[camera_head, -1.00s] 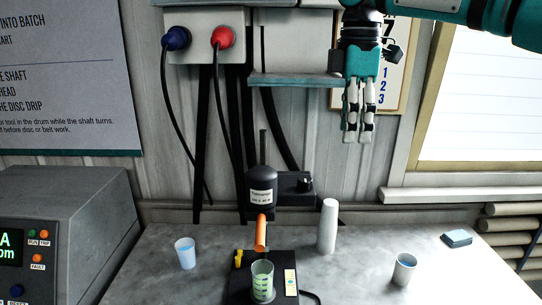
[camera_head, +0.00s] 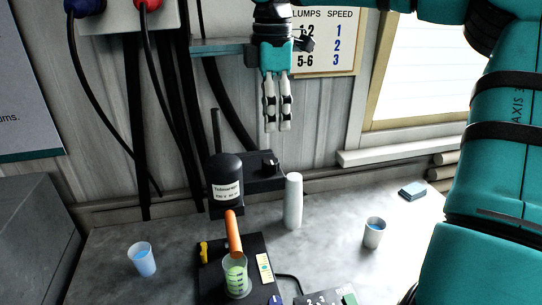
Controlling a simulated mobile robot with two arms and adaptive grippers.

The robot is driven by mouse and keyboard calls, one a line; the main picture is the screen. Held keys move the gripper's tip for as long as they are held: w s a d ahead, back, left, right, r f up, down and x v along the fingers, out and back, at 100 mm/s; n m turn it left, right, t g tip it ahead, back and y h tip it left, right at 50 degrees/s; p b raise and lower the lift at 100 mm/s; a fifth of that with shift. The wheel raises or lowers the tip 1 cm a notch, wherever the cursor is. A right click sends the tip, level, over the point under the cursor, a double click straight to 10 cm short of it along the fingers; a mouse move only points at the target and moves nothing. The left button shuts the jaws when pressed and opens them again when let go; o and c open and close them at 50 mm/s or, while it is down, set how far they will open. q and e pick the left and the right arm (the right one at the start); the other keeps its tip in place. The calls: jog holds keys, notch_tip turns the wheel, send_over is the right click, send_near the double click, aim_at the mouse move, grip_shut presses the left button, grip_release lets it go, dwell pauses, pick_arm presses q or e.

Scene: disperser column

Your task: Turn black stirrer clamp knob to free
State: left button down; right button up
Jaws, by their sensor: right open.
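The stirrer (camera_head: 226,180) is a black rounded motor with a white label, on a thin upright rod behind a black base plate. A black clamp (camera_head: 260,178) sits at its right side, with a small black knob (camera_head: 269,163) on top. The knob's exact turn is too small to tell. My right gripper (camera_head: 277,127) hangs fingers down just above the knob, apart from it. Its two slim fingers are open with a narrow gap and nothing between them. My left gripper is not in view.
Under the stirrer are an orange tube (camera_head: 233,235) and a beaker of green liquid (camera_head: 236,278). A white cup stack (camera_head: 293,202) stands close right of the clamp. A shelf (camera_head: 222,47) and hanging black cables are on the wall behind. Single cups stand left (camera_head: 142,260) and right (camera_head: 374,233).

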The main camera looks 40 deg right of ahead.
aim_at(271, 160)
notch_tip(271, 160, down, 9)
jog(key=shift+w+f+p, duration=0.1)
jog(key=shift+f+p, duration=0.1)
jog(key=shift+p, duration=0.65)
jog(key=shift+w+f, duration=0.1)
jog(key=shift+f, duration=0.45)
jog(key=c, duration=1.1)
